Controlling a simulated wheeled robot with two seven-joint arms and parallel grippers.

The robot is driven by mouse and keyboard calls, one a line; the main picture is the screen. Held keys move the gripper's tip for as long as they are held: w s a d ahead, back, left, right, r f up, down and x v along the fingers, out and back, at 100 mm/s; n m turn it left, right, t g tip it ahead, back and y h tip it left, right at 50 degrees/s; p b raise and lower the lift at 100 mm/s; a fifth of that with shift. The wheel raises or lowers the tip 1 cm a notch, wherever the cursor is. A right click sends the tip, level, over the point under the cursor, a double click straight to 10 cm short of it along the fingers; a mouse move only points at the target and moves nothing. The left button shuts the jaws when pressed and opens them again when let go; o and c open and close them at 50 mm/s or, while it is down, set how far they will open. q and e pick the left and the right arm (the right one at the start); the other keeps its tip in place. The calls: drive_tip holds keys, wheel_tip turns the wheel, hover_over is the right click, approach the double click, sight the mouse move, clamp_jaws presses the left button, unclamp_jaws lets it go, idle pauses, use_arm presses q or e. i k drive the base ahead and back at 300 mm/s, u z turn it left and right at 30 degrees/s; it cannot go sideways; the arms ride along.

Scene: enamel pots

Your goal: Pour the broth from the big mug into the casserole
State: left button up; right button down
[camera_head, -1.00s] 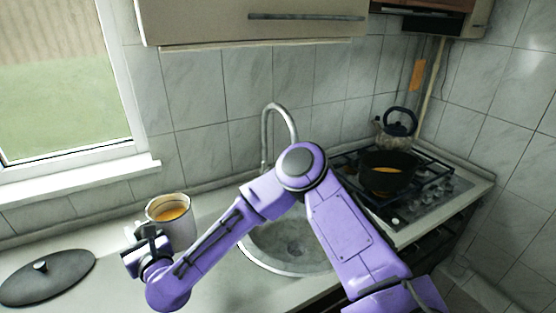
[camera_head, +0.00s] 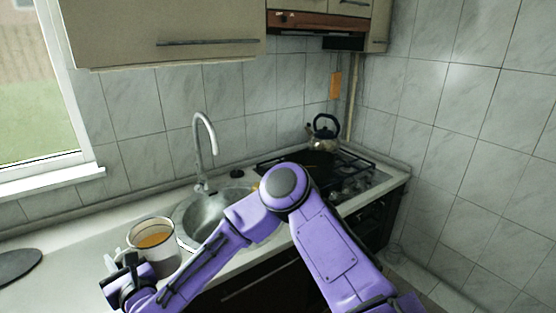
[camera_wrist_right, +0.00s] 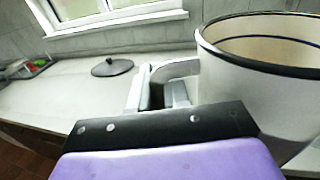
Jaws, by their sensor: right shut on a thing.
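The big mug (camera_head: 168,263) is white with a dark rim and stands upright at lower left in the head view, in front of the sink's left edge. Orange broth (camera_head: 153,240) shows inside it. My right gripper (camera_head: 120,270) is shut on the mug's handle, on its left side; the right wrist view shows the mug (camera_wrist_right: 255,95) close up with the handle (camera_wrist_right: 172,69) at the jaws. The mug's base is hidden by my arm. The dark casserole (camera_head: 312,159) is on the stove, largely hidden behind my right elbow. My left gripper is out of view.
A kettle (camera_head: 322,138) stands on the stove (camera_head: 362,184) behind the casserole. The sink (camera_head: 190,222) with its tall tap (camera_head: 212,140) lies between mug and stove. A dark lid (camera_head: 16,264) lies on the left counter. Cabinets (camera_head: 170,30) hang above.

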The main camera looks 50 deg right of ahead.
sight(320, 164)
drive_tip(key=z, duration=0.95)
drive_tip(key=i, duration=0.65)
drive_tip(key=z, duration=2.35)
drive_tip(key=i, duration=1.7)
drive_tip(key=u, duration=3.25)
